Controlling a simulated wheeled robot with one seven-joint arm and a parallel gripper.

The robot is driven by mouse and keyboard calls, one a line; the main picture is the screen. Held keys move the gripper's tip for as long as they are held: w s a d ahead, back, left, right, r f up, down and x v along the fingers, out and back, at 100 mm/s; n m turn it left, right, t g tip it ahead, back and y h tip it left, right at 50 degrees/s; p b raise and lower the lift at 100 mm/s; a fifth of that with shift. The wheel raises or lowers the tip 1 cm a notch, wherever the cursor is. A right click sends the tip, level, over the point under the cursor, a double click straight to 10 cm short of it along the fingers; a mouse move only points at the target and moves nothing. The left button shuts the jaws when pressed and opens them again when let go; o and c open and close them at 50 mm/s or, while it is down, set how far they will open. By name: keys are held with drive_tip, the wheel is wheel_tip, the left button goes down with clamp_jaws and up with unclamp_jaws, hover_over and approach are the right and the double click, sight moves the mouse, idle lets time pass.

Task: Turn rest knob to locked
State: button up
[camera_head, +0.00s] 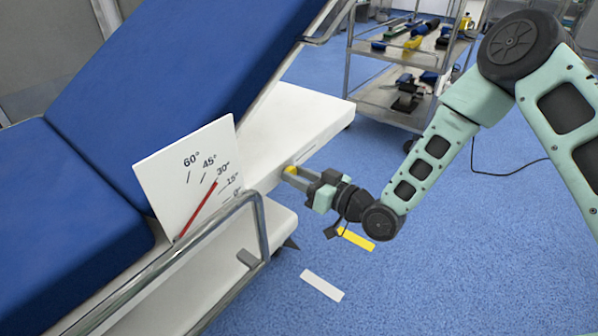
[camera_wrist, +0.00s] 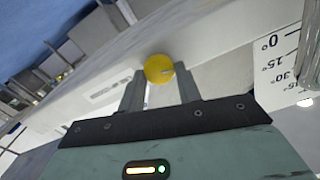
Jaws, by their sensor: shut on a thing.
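The rest knob (camera_wrist: 159,68) is a round yellow knob on the white side of the operating table; it also shows in the head view (camera_head: 291,170). My gripper (camera_head: 296,174) reaches it from the right, and in the wrist view its two fingers (camera_wrist: 160,80) are shut on the knob from both sides. A small dark mark shows on the knob's face, but I cannot tell which setting it points to. The white angle board (camera_head: 170,165) has a red pointer (camera_head: 197,211) lying near the 30° mark.
A metal side rail (camera_head: 170,258) runs in front of the angle board, left of my gripper. The blue backrest (camera_head: 190,70) is raised. A wheeled cart (camera_head: 385,95) with tools stands behind. White and yellow strips lie on the blue floor, which is otherwise open at the lower right.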

drive_tip(key=m+p, duration=0.2)
drive_tip(key=m, duration=0.1)
drive_tip(key=shift+d+m, duration=0.1)
drive_tip(key=shift+m, duration=0.3)
drive_tip(key=shift+f+m+p, duration=0.15)
drive_tip(key=shift+m+p, duration=0.65)
drive_tip(key=shift+m, duration=1.95)
drive_tip(key=shift+f+m+p, duration=0.15)
drive_tip(key=shift+m+p, duration=0.6)
drive_tip(key=shift+m, duration=2)
drive_tip(key=o, duration=1)
drive_tip(key=shift+c, duration=0.2)
drive_tip(key=p+v, duration=0.3)
drive_tip(key=v, duration=1.4)
drive_tip(key=shift+d+p, duration=0.2)
drive_tip(key=shift+p, duration=0.15)
